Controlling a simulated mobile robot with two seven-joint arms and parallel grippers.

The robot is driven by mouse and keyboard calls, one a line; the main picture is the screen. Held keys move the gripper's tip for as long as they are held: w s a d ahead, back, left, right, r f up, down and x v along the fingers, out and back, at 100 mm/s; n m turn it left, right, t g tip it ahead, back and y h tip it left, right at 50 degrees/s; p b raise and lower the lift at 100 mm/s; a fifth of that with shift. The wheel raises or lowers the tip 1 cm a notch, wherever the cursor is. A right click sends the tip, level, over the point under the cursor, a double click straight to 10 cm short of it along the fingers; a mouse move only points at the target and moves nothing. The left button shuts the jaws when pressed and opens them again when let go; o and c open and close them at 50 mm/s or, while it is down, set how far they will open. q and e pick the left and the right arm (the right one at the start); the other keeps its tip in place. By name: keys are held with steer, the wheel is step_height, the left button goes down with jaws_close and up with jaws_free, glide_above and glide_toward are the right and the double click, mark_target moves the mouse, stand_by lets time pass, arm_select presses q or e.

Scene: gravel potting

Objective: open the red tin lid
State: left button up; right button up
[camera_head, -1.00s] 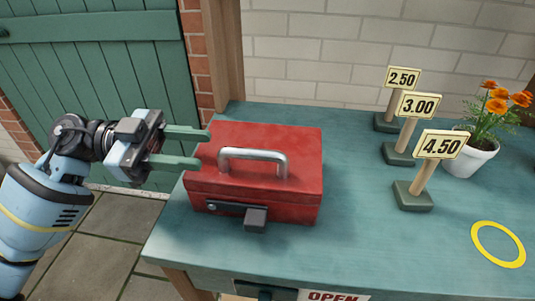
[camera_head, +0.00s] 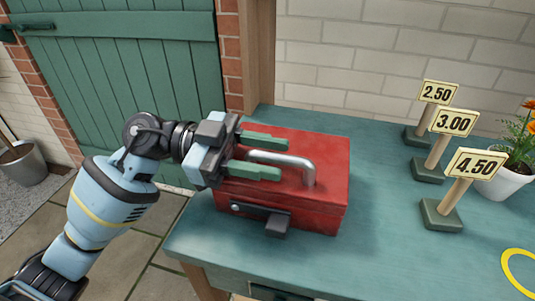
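The red tin (camera_head: 325,190) stands on the blue-green table with its lid (camera_head: 328,150) closed. A silver handle (camera_head: 308,165) arches over the lid. A dark latch (camera_head: 277,224) is on the front face. My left gripper (camera_head: 283,159) comes in from the left over the lid. Its two green fingers are apart, one on the far side and one on the near side of the handle's left part. The left end of the handle is partly hidden by the near finger. Whether the fingers touch the handle is unclear. My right gripper is not in view.
Price signs reading 2.50 (camera_head: 436,92), 3.00 (camera_head: 453,122) and 4.50 (camera_head: 479,164) stand right of the tin. A white flower pot (camera_head: 497,184) and a yellow ring (camera_head: 509,272) are at the right edge. The table between tin and signs is clear.

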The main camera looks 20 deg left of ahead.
arm_select(q)
steer(key=shift+d, duration=0.15)
steer(key=shift+c, duration=0.4)
jaws_close()
